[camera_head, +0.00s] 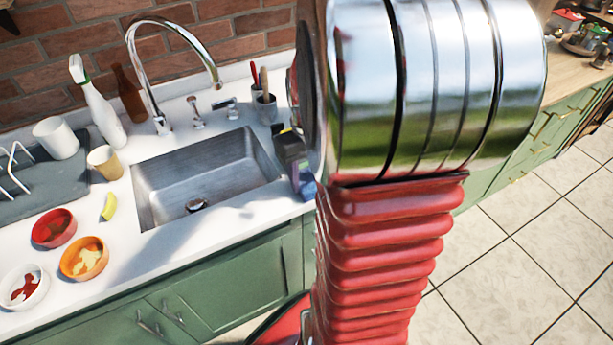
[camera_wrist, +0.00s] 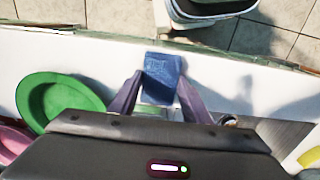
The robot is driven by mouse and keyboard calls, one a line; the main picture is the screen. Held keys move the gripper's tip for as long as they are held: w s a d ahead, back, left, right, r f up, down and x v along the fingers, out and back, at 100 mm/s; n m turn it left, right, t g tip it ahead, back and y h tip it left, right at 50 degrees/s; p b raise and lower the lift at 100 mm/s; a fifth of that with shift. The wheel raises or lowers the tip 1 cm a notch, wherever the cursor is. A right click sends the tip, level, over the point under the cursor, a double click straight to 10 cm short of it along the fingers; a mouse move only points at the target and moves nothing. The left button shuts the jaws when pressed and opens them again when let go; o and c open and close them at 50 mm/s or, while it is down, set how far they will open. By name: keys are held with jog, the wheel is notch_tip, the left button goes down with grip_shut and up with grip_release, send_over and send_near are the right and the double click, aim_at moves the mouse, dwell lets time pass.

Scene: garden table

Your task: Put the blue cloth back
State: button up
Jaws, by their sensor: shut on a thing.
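The blue cloth (camera_wrist: 163,78) is a small folded rectangle between the two fingers of my gripper (camera_wrist: 160,92), which is shut on it. In the wrist view it shows over the white counter near its front edge. In the head view, my gripper (camera_head: 293,158) is at the right end of the sink, partly hidden by my arm, and a bit of the blue cloth (camera_head: 308,188) shows below it. I cannot tell whether the cloth touches the counter.
The sink (camera_head: 205,175) with a tall faucet (camera_head: 160,60) lies left of my gripper. Bowls (camera_head: 84,258), a cup (camera_head: 105,162) and a spray bottle (camera_head: 97,110) stand further left. A green dish (camera_wrist: 35,100) and a bin (camera_wrist: 210,10) show in the wrist view. My arm hides the counter's right side.

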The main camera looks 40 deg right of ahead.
jog(key=o, duration=1.1)
notch_tip(320, 180, up, 12)
dwell(0.6)
jog(key=s+a+r+n+t, duration=0.1)
jog(key=s+a+t, duration=0.1)
jog(key=a, duration=0.9)
jog(key=s+a+r+n+t, duration=0.1)
jog(key=s+a+n+t, duration=0.1)
jog(key=a, duration=1)
jog(key=shift+a+t, duration=0.25)
jog(key=shift+t, duration=0.55)
